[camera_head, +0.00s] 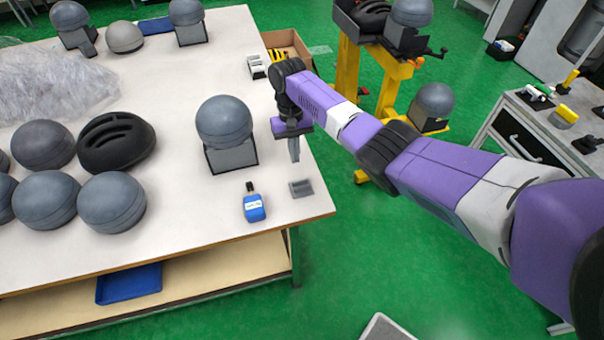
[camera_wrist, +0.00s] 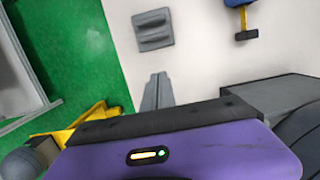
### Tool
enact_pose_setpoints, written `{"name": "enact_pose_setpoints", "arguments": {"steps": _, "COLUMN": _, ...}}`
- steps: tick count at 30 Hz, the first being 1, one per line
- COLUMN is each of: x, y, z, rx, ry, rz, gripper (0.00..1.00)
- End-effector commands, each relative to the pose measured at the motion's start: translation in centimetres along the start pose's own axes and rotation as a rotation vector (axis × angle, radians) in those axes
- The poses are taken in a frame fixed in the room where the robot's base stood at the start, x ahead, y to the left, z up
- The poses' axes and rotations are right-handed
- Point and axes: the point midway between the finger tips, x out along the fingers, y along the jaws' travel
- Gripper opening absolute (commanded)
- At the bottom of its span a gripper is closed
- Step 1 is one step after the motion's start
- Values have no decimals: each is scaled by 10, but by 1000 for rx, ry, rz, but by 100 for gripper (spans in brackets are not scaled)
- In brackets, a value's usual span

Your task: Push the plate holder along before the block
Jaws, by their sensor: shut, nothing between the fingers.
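The plate holder, a small grey slotted piece (camera_head: 300,188), lies on the white table near its right front corner. In the wrist view the plate holder (camera_wrist: 153,30) is at the top, beyond my fingertips. My gripper (camera_head: 294,158) points down over the table behind the plate holder, apart from it. Its fingers (camera_wrist: 158,80) are shut together with nothing between them. A grey block (camera_head: 231,156) stands left of my gripper under a grey sphere; a block-like grey edge (camera_wrist: 270,90) shows at right in the wrist view. I cannot tell whether this is the task's block.
A blue bottle (camera_head: 254,206) stands left of the plate holder. The table's right edge (camera_head: 318,180) is close by, with green floor beyond. Grey domes (camera_head: 112,202) fill the table's left. A yellow stand (camera_head: 385,85) is behind my arm.

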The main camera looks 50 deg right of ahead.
Motion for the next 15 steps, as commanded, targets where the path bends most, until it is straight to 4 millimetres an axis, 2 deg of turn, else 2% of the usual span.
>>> {"name": "enact_pose_setpoints", "arguments": {"steps": 15, "x": 10, "y": 1, "z": 72, "rx": 1, "ry": 0, "rz": -2, "gripper": 0}}
